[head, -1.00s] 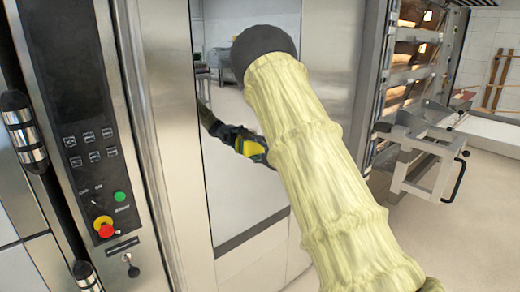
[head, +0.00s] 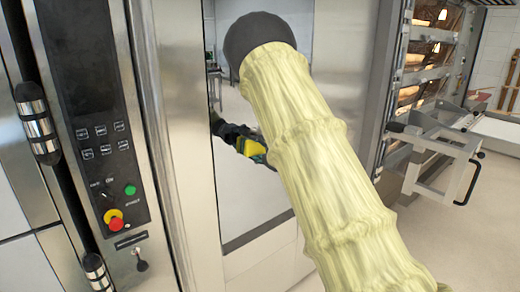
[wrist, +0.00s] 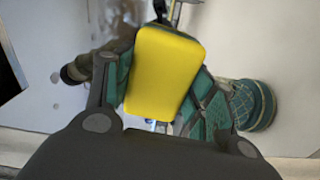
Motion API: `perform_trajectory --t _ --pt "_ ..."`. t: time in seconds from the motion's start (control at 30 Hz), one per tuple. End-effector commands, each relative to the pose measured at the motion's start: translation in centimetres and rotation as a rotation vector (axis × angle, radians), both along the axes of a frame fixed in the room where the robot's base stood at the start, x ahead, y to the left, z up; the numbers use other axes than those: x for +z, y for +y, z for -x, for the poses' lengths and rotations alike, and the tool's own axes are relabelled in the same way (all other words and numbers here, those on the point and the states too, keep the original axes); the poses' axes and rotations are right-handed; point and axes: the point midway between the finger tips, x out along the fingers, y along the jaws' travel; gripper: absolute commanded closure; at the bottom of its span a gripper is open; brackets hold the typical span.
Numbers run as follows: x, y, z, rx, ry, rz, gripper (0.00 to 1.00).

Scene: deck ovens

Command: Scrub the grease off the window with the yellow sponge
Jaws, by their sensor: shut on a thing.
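The yellow sponge (wrist: 166,65) fills the middle of the wrist view. My gripper (wrist: 162,88) is shut on it, with green-padded fingers at both sides. The window (head: 238,205) is a tall reflective pane in a steel door in the head view. The wrist view shows a pale surface with small dark spots left of the sponge. I cannot tell whether the sponge touches the glass.
A control panel (head: 95,130) with a red-yellow knob (head: 114,221) and a green button (head: 130,190) stands left of the window. Steel handles (head: 38,122) stick out beside it. A lit oven rack (head: 425,60) and a metal bracket (head: 440,160) stand at right. Pale floor lies at lower right.

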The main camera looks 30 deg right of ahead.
Motion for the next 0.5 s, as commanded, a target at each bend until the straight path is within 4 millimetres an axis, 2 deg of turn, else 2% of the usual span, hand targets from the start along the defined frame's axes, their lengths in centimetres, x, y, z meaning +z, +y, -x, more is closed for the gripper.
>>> perform_trajectory --t 0.3,0.5 --pt "0.0 2.3 0.0 0.001 -0.001 0.0 0.64" --pt "0.2 2.8 0.1 0.001 -0.001 0.001 0.64"
